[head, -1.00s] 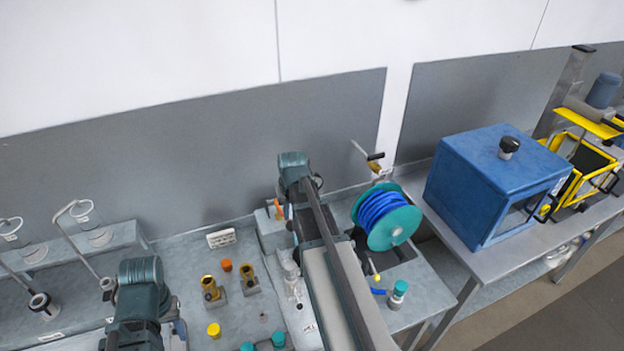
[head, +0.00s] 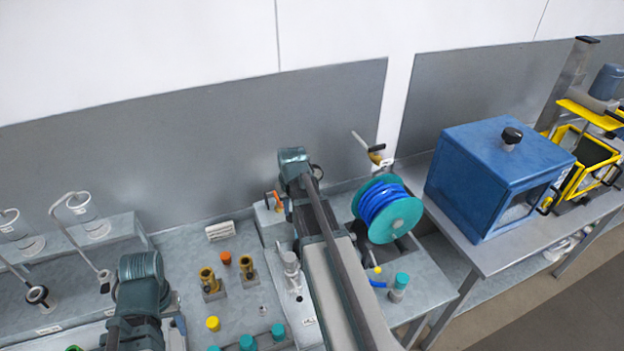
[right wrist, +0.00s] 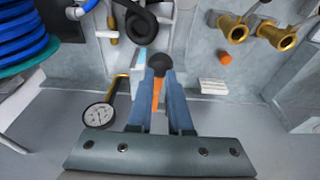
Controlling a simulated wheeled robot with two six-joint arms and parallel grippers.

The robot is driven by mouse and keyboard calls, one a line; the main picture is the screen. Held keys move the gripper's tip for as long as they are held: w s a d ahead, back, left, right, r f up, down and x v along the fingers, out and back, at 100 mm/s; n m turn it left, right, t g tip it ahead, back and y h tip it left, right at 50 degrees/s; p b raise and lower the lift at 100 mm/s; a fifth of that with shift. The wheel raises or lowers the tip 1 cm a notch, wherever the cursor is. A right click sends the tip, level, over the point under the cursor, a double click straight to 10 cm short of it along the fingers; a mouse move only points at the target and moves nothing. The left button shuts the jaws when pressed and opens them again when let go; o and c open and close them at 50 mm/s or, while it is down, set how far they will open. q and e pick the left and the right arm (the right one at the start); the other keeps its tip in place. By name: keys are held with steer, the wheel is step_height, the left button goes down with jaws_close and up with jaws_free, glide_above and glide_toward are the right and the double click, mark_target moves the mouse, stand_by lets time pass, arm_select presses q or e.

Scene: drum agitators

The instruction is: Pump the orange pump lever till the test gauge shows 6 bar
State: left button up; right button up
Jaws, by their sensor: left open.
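The orange pump lever (right wrist: 156,95) with a black ball knob (right wrist: 159,63) stands between the blue fingers of my right gripper (right wrist: 159,90) in the right wrist view. The fingers look shut on the lever just below the knob. A white round gauge (right wrist: 99,115) on a brass pipe is left of the fingers; its dark needle is too small to read surely. In the head view my right arm hides most of the pump, and a bit of orange (head: 270,200) shows left of my right wrist. My left gripper (head: 178,328) is at the lower left, mostly hidden by its own wrist, empty as far as visible.
A teal reel with blue hose (head: 389,208) stands right of my right arm. A blue box (head: 500,175) is on the right bench. Brass fittings (head: 210,284), an orange cap (head: 226,258) and teal caps (head: 247,342) stand between my arms. A grey wall panel closes the back.

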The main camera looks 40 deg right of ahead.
step_height(320, 180, down, 13)
steer(key=b, duration=1.2)
steer(key=shift+s, duration=0.4)
steer(key=shift+a+f, duration=0.1)
steer(key=shift+f, duration=0.05)
step_height(320, 180, down, 3)
steer(key=b, duration=0.3)
steer(key=shift+f+b, duration=0.95)
steer(key=shift+b, duration=0.1)
